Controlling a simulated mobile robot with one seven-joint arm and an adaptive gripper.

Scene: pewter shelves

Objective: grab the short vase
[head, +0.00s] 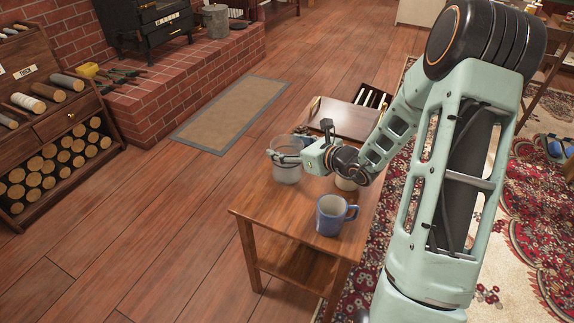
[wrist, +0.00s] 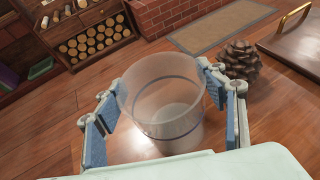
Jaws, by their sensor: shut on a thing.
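The short vase is a clear, wide-mouthed glass vessel (head: 287,172) with a thin dark band, standing upright at the left part of the wooden table's top. In the wrist view the vase (wrist: 165,105) fills the middle, between the blue-padded fingers. My gripper (head: 285,158) is shut on it, one finger on each side near its upper part. In the wrist view my gripper (wrist: 160,108) shows both fingers. I cannot tell whether the vase's base touches the table.
A blue mug (head: 330,215) stands near the table's front edge. A light-coloured object (head: 346,184) is partly hidden under my arm. A pine cone (wrist: 239,62) sits close right of the vase, beside a brown wooden tray (wrist: 298,45). The wooden table (head: 268,205) has bare room at its front left.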

